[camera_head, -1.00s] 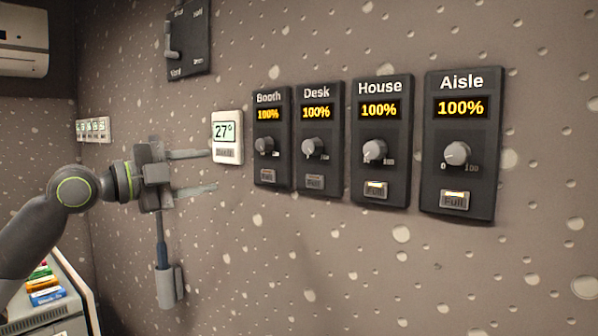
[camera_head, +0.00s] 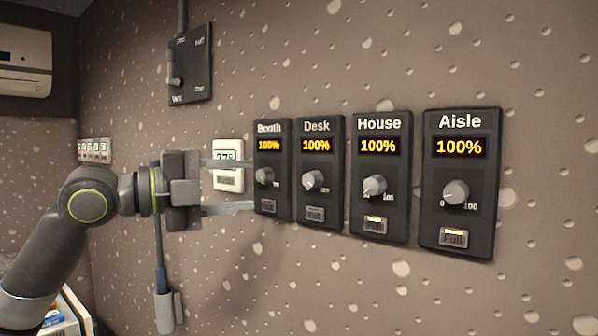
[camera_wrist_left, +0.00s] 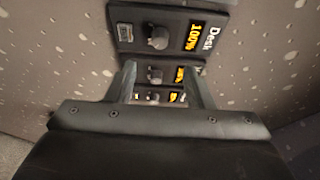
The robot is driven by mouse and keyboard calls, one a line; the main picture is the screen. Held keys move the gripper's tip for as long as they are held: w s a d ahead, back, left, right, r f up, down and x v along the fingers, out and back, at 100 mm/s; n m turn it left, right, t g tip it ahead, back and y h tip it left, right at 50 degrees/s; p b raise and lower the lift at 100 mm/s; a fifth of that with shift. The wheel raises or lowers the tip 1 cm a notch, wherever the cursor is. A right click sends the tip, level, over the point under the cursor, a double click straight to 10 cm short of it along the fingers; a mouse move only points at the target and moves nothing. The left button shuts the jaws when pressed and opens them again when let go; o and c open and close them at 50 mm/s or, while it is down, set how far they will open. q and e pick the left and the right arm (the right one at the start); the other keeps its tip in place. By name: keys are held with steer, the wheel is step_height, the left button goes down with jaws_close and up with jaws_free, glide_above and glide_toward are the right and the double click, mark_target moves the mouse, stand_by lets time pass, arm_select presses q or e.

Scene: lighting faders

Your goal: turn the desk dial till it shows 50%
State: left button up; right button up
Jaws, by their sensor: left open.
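The Desk panel (camera_head: 319,195) is a dark wall panel, second from the left in the head view. Its display (camera_head: 316,146) reads 100%. Its round grey dial (camera_head: 313,181) sits below the display, with a Full button (camera_head: 315,214) under it. In the left wrist view the Desk panel lies sideways at the top, with its dial (camera_wrist_left: 157,38) and its 100% display (camera_wrist_left: 194,37). My left gripper (camera_head: 251,186) is open and empty, with its fingertips by the left edge of the Booth panel (camera_head: 271,205), left of the Desk dial. My right gripper is out of view.
The House panel (camera_head: 380,215) and the Aisle panel (camera_head: 459,228) stand to the right, both reading 100%. A white thermostat (camera_head: 228,180) is partly behind the left fingers. A switch box (camera_head: 190,65) hangs above. The wall below the panels is clear.

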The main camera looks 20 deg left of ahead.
mark_target(306, 182)
arm_select(q)
steer(key=p+x, duration=0.3)
steer(key=x, duration=0.6)
steer(key=shift+d+r+p, duration=0.1)
steer(key=shift+d+p, duration=0.05)
steer(key=shift+p, duration=0.15)
steer(key=shift+p+x, duration=0.3)
steer(key=shift+x, duration=0.75)
steer(key=c, duration=1)
